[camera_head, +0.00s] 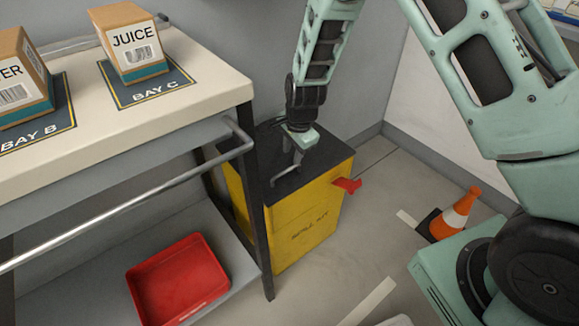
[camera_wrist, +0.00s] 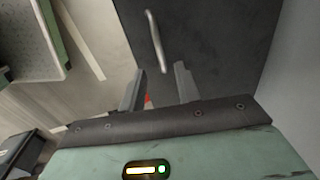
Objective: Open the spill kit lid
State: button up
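The yellow spill kit (camera_head: 302,225) stands on the floor between the cart and the wall corner. Its dark lid (camera_head: 322,165) lies flat and shut on top. A metal bar handle (camera_head: 287,174) is on the lid near its left edge. The handle also shows in the wrist view (camera_wrist: 156,42), ahead of the fingers. My gripper (camera_head: 294,153) hangs just above the lid, close to the handle. In the wrist view my gripper (camera_wrist: 160,78) is open, with nothing between its fingers. A red latch (camera_head: 347,185) sticks out from the kit's right side.
A cart (camera_head: 190,118) with a JUICE box (camera_head: 137,45) on it stands close on the left, its metal rail (camera_head: 130,208) near the kit. A red tray (camera_head: 178,282) is on its lower shelf. An orange cone (camera_head: 460,212) stands at right. Walls rise behind the kit.

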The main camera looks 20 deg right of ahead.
aim_at(290, 170)
jog(key=f, duration=0.4)
jog(key=w+f, duration=0.1)
jog(key=f, duration=0.1)
jog(key=shift+w+a+f+b, duration=0.1)
jog(key=shift+a+f+b, duration=0.1)
jog(key=shift+b, duration=0.2)
jog(key=shift+r, duration=0.1)
grip_shut()
